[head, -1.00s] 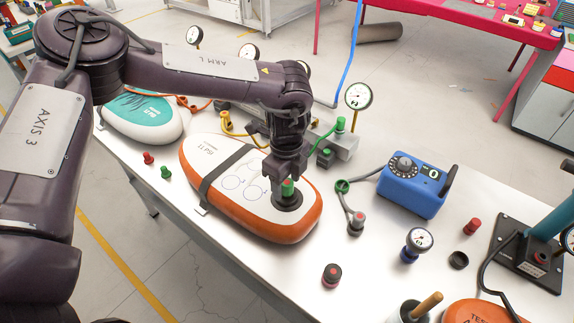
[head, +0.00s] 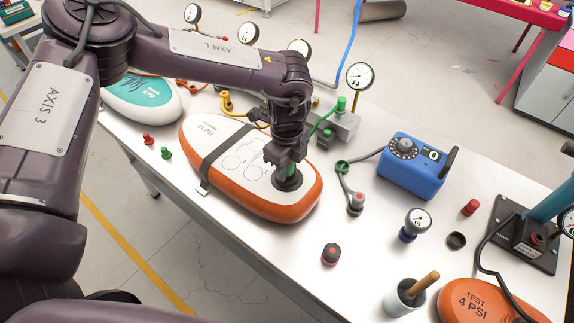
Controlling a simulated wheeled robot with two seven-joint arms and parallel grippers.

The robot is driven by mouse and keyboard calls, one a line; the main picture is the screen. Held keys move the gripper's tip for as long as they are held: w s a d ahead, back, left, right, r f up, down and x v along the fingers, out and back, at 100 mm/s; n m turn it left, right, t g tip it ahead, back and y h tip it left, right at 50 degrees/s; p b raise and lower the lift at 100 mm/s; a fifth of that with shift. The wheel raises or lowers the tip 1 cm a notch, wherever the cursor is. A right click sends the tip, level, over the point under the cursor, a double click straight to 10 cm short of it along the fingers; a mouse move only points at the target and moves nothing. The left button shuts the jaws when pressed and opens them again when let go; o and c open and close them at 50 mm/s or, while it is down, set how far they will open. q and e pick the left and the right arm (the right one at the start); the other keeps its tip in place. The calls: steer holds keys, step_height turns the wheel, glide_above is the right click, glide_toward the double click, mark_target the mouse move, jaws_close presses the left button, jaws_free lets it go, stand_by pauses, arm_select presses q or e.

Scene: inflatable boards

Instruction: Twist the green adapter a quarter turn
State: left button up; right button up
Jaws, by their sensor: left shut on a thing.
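The green adapter (head: 289,171) stands upright in the dark round valve seat (head: 290,183) near the front end of the orange-edged white inflatable board (head: 235,164). My left gripper (head: 286,163) points down over the valve and is shut on the green adapter. Its fingers hide part of the adapter, so how far it is turned cannot be told. A dark strap (head: 222,153) crosses the board and holds it to the bench. My right gripper is not in view.
A blue pump box (head: 411,172) with a hose stands right of the board. A gauge (head: 415,222), a black-and-red cap (head: 331,254) and a cup with a wooden handle (head: 405,297) stand nearer. A teal board (head: 140,98) lies behind left. The bench's front edge is close.

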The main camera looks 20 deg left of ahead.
arm_select(q)
steer(key=shift+c, duration=0.4)
steer(key=shift+r+m, duration=0.1)
steer(key=shift+m, duration=0.6)
steer(key=m, duration=0.3)
steer(key=shift+m+p, duration=0.3)
steer(key=shift+p, duration=0.1)
steer(key=shift+m, duration=1)
steer(key=m, duration=0.3)
steer(key=shift+m, duration=0.6)
steer(key=m, duration=0.3)
steer(key=shift+m, duration=0.4)
